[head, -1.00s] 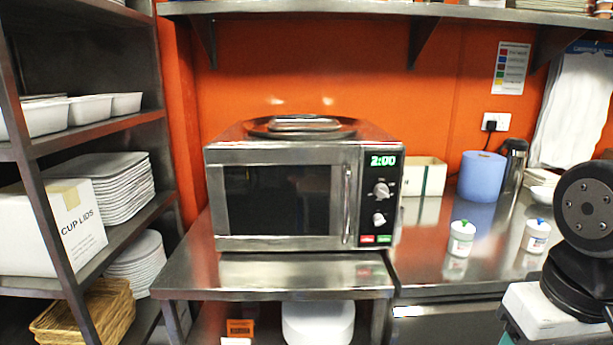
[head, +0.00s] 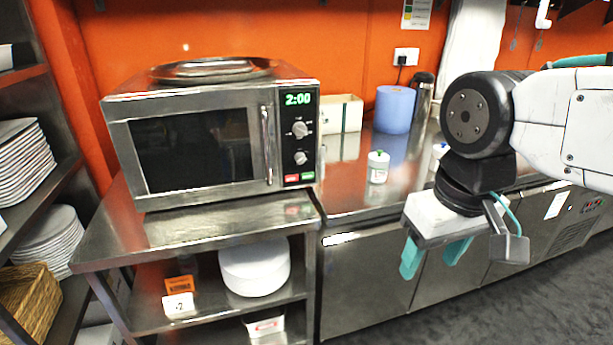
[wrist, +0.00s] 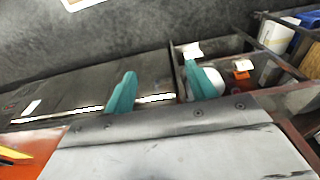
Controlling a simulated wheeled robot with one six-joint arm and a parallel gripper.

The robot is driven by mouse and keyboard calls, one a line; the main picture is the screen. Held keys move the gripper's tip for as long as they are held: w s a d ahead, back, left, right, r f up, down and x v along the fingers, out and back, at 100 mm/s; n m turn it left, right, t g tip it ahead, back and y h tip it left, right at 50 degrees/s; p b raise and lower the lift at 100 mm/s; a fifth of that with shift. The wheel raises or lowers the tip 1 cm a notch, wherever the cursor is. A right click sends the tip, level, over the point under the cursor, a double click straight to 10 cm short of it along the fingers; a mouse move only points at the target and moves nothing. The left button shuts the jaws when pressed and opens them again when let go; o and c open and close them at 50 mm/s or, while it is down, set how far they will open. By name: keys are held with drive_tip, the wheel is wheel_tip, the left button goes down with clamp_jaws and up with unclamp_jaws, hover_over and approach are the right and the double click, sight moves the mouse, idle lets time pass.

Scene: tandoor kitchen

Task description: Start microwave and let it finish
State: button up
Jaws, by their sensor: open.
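The microwave (head: 190,150) stands on a steel table in the head view, its door shut. Its green display (head: 298,99) reads 2:00. Two knobs sit below the display, and under them are a red button (head: 291,179) and a green button (head: 307,177). My gripper (head: 431,260) is at the right, lower than the microwave and well apart from it. Its teal fingers are spread and point down, with nothing between them. In the wrist view the two fingers of my gripper (wrist: 159,92) are also apart and empty.
A plate rack (head: 40,190) stands at the left. Floor at lower right is clear.

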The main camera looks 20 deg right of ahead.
idle(0.3)
clamp_jaws()
idle(1.6)
